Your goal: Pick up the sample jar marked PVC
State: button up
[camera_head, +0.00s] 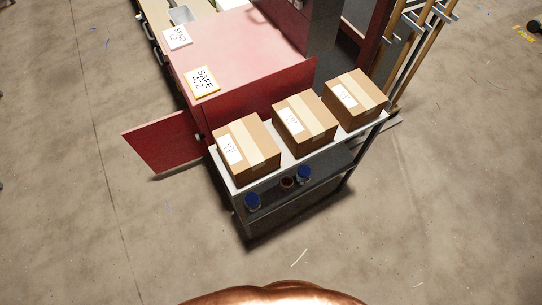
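Small jars stand on the lower shelf of the shelf unit (268,196). One blue-topped jar (253,201) is at the left end. Another blue-topped jar (304,175) is farther right. A smaller reddish-brown item (287,183), perhaps a jar, stands just left of that one. No PVC marking can be read on any of them, so I cannot tell which is the PVC jar. The top shelf overhangs them. My gripper is not in view.
Three cardboard boxes (246,147) (304,122) (354,99) with labels stand on the unit's top. A red cabinet (232,50) with an open door (160,143) stands behind. Long rods (413,55) stand at right. Floor in front is clear.

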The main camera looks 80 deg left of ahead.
aim_at(252, 203)
jog(key=i, duration=2.45)
jog(key=u, duration=4.5)
